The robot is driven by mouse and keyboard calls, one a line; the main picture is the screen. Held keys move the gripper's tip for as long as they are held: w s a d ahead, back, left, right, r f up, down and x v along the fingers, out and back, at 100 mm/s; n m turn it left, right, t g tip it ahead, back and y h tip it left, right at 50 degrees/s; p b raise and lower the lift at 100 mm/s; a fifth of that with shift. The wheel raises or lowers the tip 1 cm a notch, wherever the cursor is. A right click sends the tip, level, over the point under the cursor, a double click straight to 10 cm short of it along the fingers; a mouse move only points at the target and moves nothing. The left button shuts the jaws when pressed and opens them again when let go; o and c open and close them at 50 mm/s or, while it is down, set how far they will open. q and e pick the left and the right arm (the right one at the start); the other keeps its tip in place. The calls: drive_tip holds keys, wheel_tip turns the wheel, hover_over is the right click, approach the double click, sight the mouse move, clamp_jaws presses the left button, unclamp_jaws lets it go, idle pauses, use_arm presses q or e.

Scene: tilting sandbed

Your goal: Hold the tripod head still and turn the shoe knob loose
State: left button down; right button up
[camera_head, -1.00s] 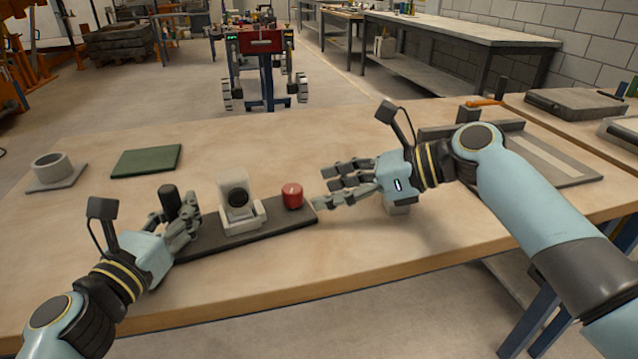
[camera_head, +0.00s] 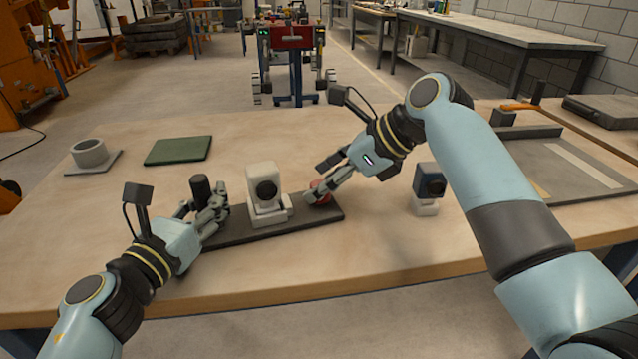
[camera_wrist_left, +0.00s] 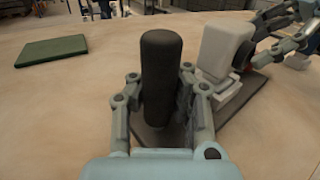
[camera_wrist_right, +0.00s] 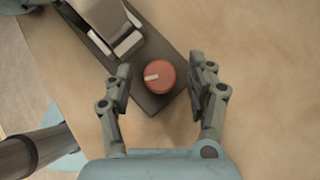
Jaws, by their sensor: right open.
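The tripod head is a white block (camera_head: 262,178) with a black round face on a dark base plate (camera_head: 243,234). A black upright handle (camera_head: 201,187) stands at the plate's left end. My left gripper (camera_head: 213,212) has its fingers on both sides of this handle, closed against it; the handle also shows in the left wrist view (camera_wrist_left: 161,75). The red knob (camera_wrist_right: 155,76) with a white mark sits at the plate's right end. My right gripper (camera_wrist_right: 160,76) is open, its fingers on either side of the knob and apart from it. In the head view its fingers partly hide the knob.
A small dark camera block (camera_head: 428,184) on a white foot stands right of the plate. A green mat (camera_head: 178,150) and a grey ring (camera_head: 89,152) lie at back left. A grey tray (camera_head: 590,181) lies at right. The table front is clear.

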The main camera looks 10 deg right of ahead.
drive_tip(key=shift+x, duration=0.85)
clamp_jaws()
drive_tip(key=shift+n+g+y, duration=0.7)
drive_tip(key=shift+n+g, duration=1.5)
drive_tip(key=shift+n, duration=0.7)
unclamp_jaws()
